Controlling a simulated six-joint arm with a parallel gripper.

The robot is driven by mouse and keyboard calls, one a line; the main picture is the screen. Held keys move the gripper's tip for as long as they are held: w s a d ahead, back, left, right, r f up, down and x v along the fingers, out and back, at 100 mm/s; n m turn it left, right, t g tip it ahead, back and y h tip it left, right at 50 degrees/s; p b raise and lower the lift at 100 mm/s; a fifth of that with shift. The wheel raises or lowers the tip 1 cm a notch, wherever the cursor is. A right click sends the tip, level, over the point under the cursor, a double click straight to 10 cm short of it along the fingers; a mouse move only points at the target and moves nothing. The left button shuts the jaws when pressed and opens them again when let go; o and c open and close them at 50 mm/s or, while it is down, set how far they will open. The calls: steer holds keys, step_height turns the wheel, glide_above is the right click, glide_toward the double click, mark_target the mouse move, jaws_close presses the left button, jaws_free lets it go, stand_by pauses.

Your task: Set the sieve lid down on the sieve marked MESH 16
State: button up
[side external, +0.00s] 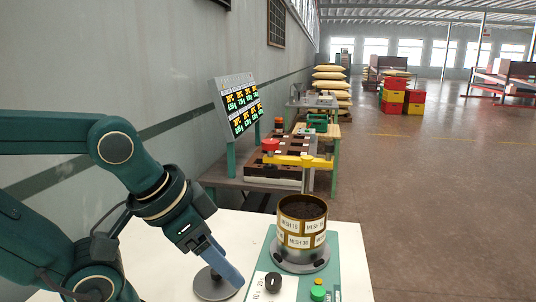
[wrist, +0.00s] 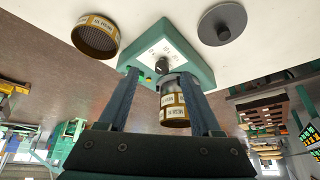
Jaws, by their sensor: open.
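The sieve lid, a grey disc with a small knob, lies on the white table in the side view (side external: 208,287) and at the upper right of the wrist view (wrist: 222,24). My gripper (side external: 238,280) is low beside it, its fingers covering part of the lid. In the wrist view my gripper (wrist: 160,74) is open, with the lid outside its fingers. The brass sieve marked MESH 16 (side external: 291,224) is on top of a stack, open-topped with dark grains inside. A sieve marked MESH 30 (side external: 298,242) is below it. The stack also shows between the fingers in the wrist view (wrist: 173,103).
The stack stands on a green shaker base (side external: 346,262) with a black knob (side external: 274,282) and a green button (side external: 318,293). Another brass sieve (wrist: 95,38) lies apart on the table, its label unreadable. Bare table separates the lid from the base.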

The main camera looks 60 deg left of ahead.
steer(key=m, duration=0.1)
steer(key=m+g, duration=0.1)
steer(key=g, duration=0.5)
glide_above(217, 278)
steer(key=f, duration=0.5)
steer(key=a+f, duration=0.1)
steer(key=f, duration=0.2)
steer(key=shift+w, duration=0.3)
steer(key=shift+s+a+f, duration=0.1)
steer(key=shift+f, duration=2.45)
jaws_close()
